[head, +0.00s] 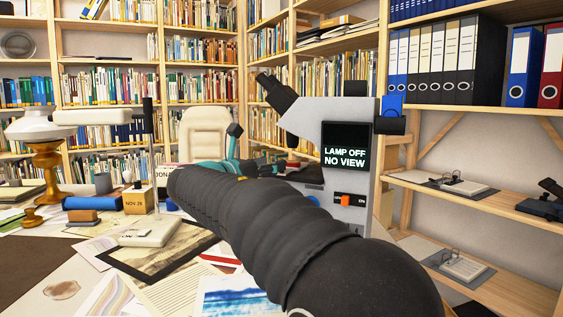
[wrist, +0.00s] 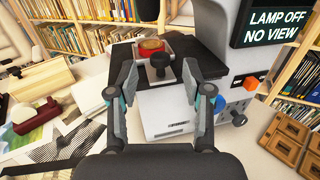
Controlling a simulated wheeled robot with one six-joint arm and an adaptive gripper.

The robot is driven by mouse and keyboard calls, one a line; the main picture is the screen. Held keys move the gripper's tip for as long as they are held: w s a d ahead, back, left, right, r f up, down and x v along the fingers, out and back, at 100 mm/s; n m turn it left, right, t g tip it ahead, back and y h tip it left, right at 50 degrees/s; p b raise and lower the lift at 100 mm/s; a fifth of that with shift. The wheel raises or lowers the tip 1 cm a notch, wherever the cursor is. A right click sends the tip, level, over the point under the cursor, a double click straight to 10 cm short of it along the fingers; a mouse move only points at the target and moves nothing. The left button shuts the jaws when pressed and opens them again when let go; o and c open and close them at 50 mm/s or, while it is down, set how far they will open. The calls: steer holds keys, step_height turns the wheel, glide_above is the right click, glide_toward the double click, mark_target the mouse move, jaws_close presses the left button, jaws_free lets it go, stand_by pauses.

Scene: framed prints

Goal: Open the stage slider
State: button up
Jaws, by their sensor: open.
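The microscope (head: 309,112) is white with a black eyepiece, and its screen (head: 346,155) reads "LAMP OFF NO VIEW". In the wrist view its black stage (wrist: 200,52) carries a metal slider plate (wrist: 146,73) with a black knob (wrist: 160,61). In the head view my arm hides most of the slider area.
An orange lamp switch (head: 344,198) is on the microscope's body. Loose papers cover the desk. Wooden shelves (head: 480,105) with binders stand at right.

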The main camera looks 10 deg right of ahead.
steer(key=shift+x, duration=2.7)
steer(key=shift+c, duration=0.3)
jaws_close()
